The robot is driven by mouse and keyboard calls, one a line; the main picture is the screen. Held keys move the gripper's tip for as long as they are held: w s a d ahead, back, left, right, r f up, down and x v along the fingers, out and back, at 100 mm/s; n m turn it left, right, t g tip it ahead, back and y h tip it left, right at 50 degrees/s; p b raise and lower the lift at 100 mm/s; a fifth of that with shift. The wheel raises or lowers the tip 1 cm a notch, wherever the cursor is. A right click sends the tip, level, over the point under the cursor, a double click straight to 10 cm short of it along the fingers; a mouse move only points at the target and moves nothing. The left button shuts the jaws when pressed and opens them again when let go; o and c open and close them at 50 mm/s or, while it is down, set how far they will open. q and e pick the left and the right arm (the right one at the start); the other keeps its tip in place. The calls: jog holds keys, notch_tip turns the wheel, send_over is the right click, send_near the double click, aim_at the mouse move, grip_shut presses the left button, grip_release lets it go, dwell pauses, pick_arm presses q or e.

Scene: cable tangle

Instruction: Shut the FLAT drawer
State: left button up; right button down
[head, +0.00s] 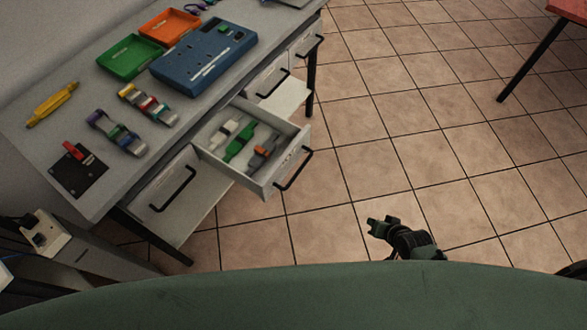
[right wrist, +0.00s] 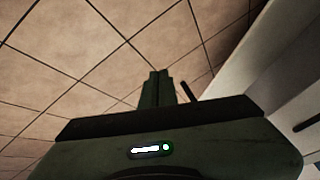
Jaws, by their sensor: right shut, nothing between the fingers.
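One drawer (head: 213,172) of the grey workbench stands pulled out, with a dark bar handle (head: 294,170) on its front. Its front has small lettering that I cannot read clearly. Inside lie a white item (head: 224,131), a green item (head: 240,142) and a grey and orange item (head: 264,151). My right gripper (head: 377,224) is over the floor, right of and nearer than the drawer, apart from the handle. In the right wrist view the fingers (right wrist: 157,76) are together and empty. My left gripper is not in view.
Other drawer fronts with handles (head: 172,188) flank the open drawer and look shut. Tiled floor (head: 400,130) is clear right of the drawer. A red table (head: 568,7) stands far right.

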jog(key=w+a+r+m+t+y+b, duration=0.25)
jog(key=w+a+r, duration=0.25)
jog(key=w+r, duration=0.45)
jog(key=a+r+y+b, duration=0.3)
jog(key=a+r, duration=0.3)
jog(key=r, duration=0.2)
jog(key=m+g+y, duration=0.2)
send_near(285, 161)
jog(key=x, duration=0.5)
jog(key=shift+s+d+f, duration=0.1)
jog(key=shift+f, duration=0.25)
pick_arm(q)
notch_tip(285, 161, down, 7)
pick_arm(e)
jog(key=shift+w+a+f, duration=0.1)
jog(key=shift+w+a, duration=0.35)
jog(key=shift+a, duration=0.1)
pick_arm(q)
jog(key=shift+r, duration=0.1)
pick_arm(e)
jog(key=shift+a, duration=0.1)
